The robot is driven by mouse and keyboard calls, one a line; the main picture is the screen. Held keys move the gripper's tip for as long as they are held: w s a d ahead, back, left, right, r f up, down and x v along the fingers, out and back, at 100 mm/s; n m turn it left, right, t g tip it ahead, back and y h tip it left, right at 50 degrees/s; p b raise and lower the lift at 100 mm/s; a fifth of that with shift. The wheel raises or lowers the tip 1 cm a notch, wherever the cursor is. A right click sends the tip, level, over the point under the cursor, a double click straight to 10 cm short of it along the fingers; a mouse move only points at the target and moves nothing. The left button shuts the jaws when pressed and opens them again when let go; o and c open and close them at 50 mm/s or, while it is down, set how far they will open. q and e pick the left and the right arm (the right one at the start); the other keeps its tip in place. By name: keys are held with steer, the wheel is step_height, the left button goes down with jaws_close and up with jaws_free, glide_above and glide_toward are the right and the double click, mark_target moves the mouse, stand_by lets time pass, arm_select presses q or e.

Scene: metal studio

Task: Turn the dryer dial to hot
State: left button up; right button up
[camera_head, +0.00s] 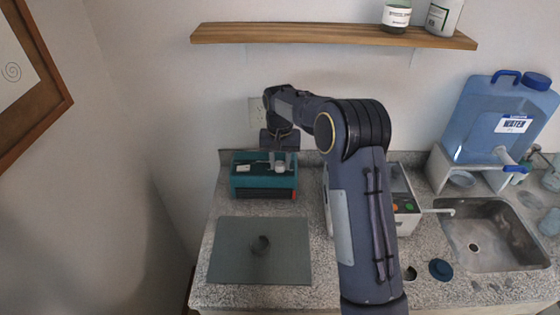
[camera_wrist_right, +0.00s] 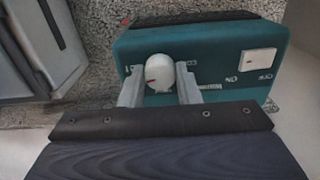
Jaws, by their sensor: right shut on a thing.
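The dryer is a teal box (camera_head: 244,181) on the counter against the back wall; it fills the upper middle of the right wrist view (camera_wrist_right: 215,52). Its dial is a white rounded knob (camera_wrist_right: 159,70) with a red mark at its left side in that view. Small markings lie around the dial, too blurred to read. My right gripper (camera_head: 280,161) reaches down onto the dryer's top. Its two fingers (camera_wrist_right: 160,80) stand on either side of the dial, shut on it. My left gripper is not in view.
A white square switch (camera_wrist_right: 258,62) sits on the same panel. A boxy appliance (camera_head: 404,203) stands to the right, partly behind my arm. The sink (camera_head: 490,235) and water jug (camera_head: 500,115) are farther right. A shelf (camera_head: 300,33) hangs above.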

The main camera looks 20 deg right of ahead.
mark_target(280, 164)
steer(key=shift+m, duration=0.5)
steer(key=o, duration=1)
steer(key=shift+c, duration=0.2)
steer(key=shift+r+b, duration=0.55)
steer(key=shift+r, duration=3.4)
